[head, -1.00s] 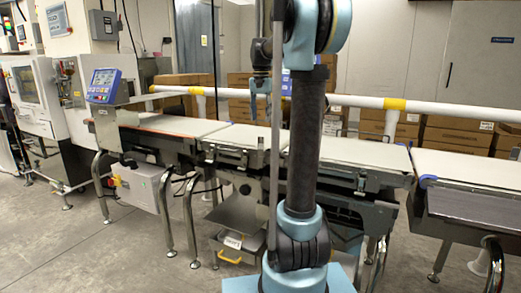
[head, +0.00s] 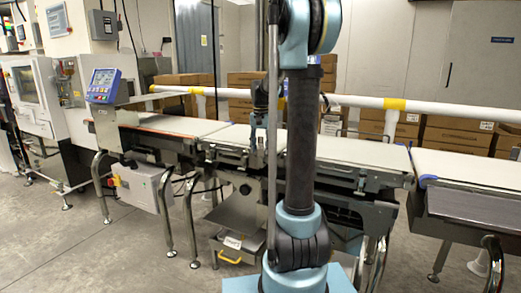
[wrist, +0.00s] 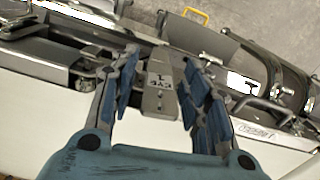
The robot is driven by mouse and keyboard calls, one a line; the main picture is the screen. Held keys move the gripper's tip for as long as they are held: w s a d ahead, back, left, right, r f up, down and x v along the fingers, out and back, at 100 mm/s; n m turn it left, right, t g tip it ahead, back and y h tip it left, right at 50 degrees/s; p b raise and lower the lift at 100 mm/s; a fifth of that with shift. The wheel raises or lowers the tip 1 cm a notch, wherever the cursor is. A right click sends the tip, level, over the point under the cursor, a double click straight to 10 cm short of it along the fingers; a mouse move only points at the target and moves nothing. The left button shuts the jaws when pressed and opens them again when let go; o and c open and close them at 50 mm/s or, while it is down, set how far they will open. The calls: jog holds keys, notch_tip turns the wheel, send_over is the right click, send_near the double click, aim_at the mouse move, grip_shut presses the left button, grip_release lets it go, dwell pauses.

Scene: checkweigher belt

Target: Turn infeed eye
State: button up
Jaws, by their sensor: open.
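A grey metal block with a dark printed label (wrist: 160,88) shows between my fingers in the wrist view. It appears to be the infeed eye, on the side of the conveyor; the label is too blurred to read surely. My gripper (wrist: 161,58) is open, with one blue-padded finger on each side of the block. I cannot tell whether either finger touches it. In the head view my gripper (head: 257,122) hangs at the near edge of the middle belt, partly behind my arm. The eye cannot be made out clearly there.
The belt line (head: 345,150) runs across the view, with a blue-framed display (head: 103,86) at left. A white rail with yellow bands (head: 350,100) runs behind it, with cardboard boxes (head: 450,138) beyond. Open floor (head: 90,240) lies at front left.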

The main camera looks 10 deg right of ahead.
jog(key=shift+f, duration=0.1)
jog(key=shift+c, duration=0.5)
grip_shut()
jog(key=shift+a+m, duration=0.1)
jog(key=shift+m, duration=0.6)
jog(key=shift+w, duration=0.1)
jog(key=shift+o, duration=0.5)
grip_release()
